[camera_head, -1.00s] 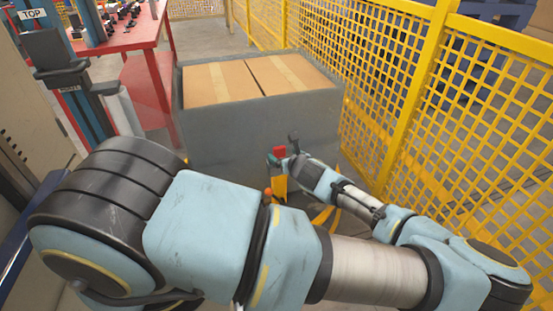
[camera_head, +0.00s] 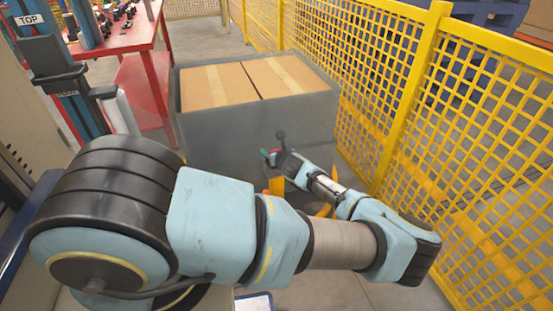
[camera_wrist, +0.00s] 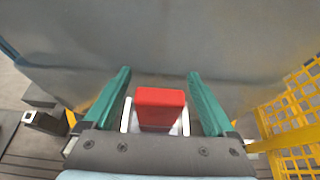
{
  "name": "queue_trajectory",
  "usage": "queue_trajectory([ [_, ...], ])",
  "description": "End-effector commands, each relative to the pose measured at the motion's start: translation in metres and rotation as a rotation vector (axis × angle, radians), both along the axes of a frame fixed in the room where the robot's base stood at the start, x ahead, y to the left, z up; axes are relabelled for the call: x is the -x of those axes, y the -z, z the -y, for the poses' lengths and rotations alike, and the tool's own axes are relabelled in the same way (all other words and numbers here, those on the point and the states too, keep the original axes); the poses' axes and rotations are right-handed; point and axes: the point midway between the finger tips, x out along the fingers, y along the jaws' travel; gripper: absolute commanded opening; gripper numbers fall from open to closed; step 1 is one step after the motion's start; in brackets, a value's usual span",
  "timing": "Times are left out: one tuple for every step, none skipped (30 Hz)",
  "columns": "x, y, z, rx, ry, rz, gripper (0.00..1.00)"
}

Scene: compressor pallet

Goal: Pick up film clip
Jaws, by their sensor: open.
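A red block with a pale base, which looks like the film clip (camera_wrist: 160,105), lies between the two teal fingers in the wrist view. My gripper (camera_wrist: 158,75) is open, with a finger on each side of the block and gaps showing on both sides. In the head view my gripper (camera_head: 268,156) is low in front of the grey-wrapped pallet load (camera_head: 225,130). The block is mostly hidden there by my wrist. I cannot tell whether the gripper touches it from below or behind.
The wrapped load holds cardboard boxes (camera_head: 218,86) and stands close beyond my gripper. A yellow mesh fence (camera_head: 410,95) runs along the right. A red table (camera_head: 125,45) with small parts stands at the back left. Some bare floor shows at lower right.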

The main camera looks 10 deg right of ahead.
Motion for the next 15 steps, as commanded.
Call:
queue_trajectory([
  [-0.0010,0.0003,-0.0004,0.000,0.000,0.000,0.90],
  [-0.0011,0.0004,-0.0004,0.000,0.000,0.000,0.90],
  [-0.0010,0.0005,-0.0003,0.000,0.000,0.000,0.90],
  [-0.0008,0.0005,-0.0003,0.000,0.000,0.000,0.90],
  [-0.0008,0.0005,-0.0003,0.000,0.000,0.000,0.90],
  [-0.0007,0.0006,-0.0003,0.000,0.000,0.000,0.90],
  [-0.0007,0.0006,-0.0003,0.000,0.000,0.000,0.87],
  [-0.0007,0.0006,-0.0003,0.000,0.000,0.000,0.83],
  [-0.0006,0.0005,-0.0003,0.000,0.000,0.000,0.79],
  [-0.0006,0.0005,-0.0003,0.000,0.000,0.000,0.75],
  [-0.0006,0.0006,-0.0003,0.000,0.000,0.000,0.72],
  [-0.0005,0.0006,-0.0003,0.000,-0.001,0.000,0.68],
  [-0.0005,0.0005,-0.0003,0.000,0.000,0.000,0.64],
  [-0.0005,0.0006,-0.0003,0.000,0.000,0.000,0.61],
  [-0.0005,0.0006,-0.0003,0.000,0.000,0.000,0.56],
])
